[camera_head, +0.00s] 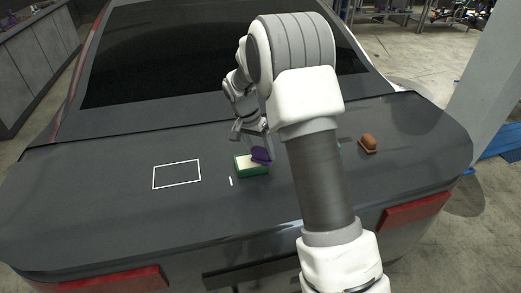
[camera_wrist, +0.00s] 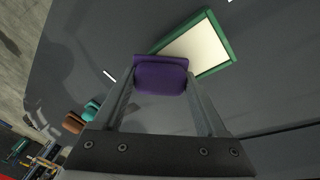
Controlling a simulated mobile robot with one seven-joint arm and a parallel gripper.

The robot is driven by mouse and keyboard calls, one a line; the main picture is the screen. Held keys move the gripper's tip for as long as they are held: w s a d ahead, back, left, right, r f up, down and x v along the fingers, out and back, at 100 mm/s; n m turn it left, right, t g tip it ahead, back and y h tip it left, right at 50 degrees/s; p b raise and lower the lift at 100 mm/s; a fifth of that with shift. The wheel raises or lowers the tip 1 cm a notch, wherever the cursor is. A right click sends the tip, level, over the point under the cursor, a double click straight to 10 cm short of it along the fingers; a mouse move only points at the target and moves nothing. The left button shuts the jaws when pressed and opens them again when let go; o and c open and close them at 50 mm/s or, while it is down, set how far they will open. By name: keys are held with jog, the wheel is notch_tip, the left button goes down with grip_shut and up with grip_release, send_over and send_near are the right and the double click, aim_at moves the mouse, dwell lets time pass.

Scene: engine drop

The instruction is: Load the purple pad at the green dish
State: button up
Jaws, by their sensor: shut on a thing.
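The purple pad (camera_wrist: 160,76) is between the two fingers of my gripper (camera_wrist: 162,98) in the wrist view, and the gripper is shut on it. In the head view the pad (camera_head: 261,155) is at the right part of the green dish (camera_head: 252,175), overlapping its edge. The green dish has a pale inside and a green rim, and it also shows in the wrist view (camera_wrist: 222,63) beyond the pad. I cannot tell whether the pad touches the dish. My gripper (camera_head: 258,142) is partly hidden by my arm in the head view.
A white rectangle outline (camera_head: 177,174) and a short white mark (camera_head: 231,182) lie left of the dish on the dark car trunk (camera_head: 110,215). A brown brush-like block (camera_head: 368,144) stands at right. A teal thing (camera_wrist: 91,110) is beside it, mostly hidden behind my arm in the head view.

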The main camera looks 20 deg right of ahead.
aim_at(261, 150)
jog(key=shift+r, duration=0.15)
jog(key=shift+d+p+v, duration=0.25)
jog(key=shift+p+v, duration=0.35)
jog(key=shift+v, duration=0.5)
jog(key=shift+d+p+v, duration=0.3)
jog(key=shift+p+v, duration=0.35)
jog(key=shift+v, duration=0.45)
jog(key=shift+d+p+v, duration=0.25)
jog(key=shift+p+v, duration=0.35)
jog(key=shift+v, duration=0.5)
jog(key=shift+r, duration=0.2)
jog(key=shift+s, duration=0.1)
